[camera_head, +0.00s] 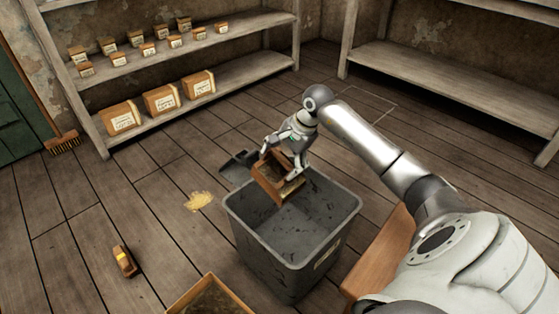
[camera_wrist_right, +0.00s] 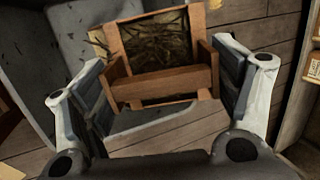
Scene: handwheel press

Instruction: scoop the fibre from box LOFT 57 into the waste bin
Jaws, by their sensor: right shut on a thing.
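My right gripper (camera_head: 284,170) is shut on a small open wooden box (camera_head: 268,184), held tilted at the far left rim of the waste bin. In the right wrist view my right gripper (camera_wrist_right: 165,95) has a finger on each side of the wooden box (camera_wrist_right: 165,84), and dark, stringy fibre (camera_wrist_right: 158,45) shows beyond its near wall. A pale patch shows on the box in the head view, but no lettering is readable, so I cannot tell whether it is LOFT 57. The grey waste bin (camera_head: 262,238) stands open on the floor, with dark flecks inside. My left gripper is not in view.
A yellowish pile (camera_head: 199,201) lies on the floor left of the bin, near a dark dustpan-like thing (camera_head: 238,166). A small wooden block (camera_head: 124,262) and an open wooden crate (camera_head: 180,304) are nearer. Shelves (camera_head: 200,92) hold labelled boxes; a wooden bench (camera_head: 380,262) stands right.

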